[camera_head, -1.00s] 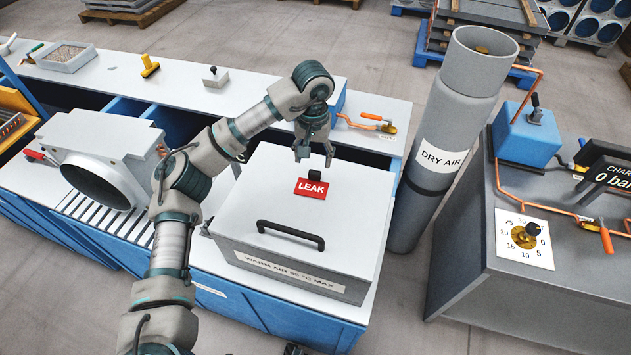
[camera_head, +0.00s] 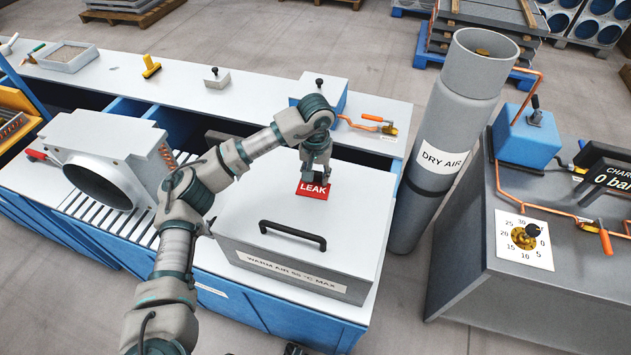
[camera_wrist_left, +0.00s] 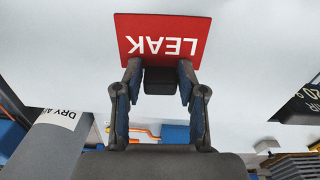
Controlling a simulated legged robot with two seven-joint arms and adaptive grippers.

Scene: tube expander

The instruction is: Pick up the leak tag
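The leak tag (camera_head: 313,190) is a red plate with white LEAK lettering and a black grip block. It lies on the light grey lid (camera_head: 350,215) of the box labelled warm air. My left gripper (camera_head: 315,178) is down at the tag, pointing at the lid. In the left wrist view, its fingertips (camera_wrist_left: 160,78) sit close against both sides of the black block (camera_wrist_left: 160,83), with no clear gap. The red plate (camera_wrist_left: 162,38) shows beyond them. The gripper hides the block in the head view. My right gripper is not recognisable in view.
A black handle (camera_head: 292,236) stands on the lid in front of the tag. A tall grey cylinder labelled dry air (camera_head: 445,140) stands to the right. A finned unit with a round duct (camera_head: 105,160) is on the left. A blue box with a knob (camera_head: 320,90) is behind.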

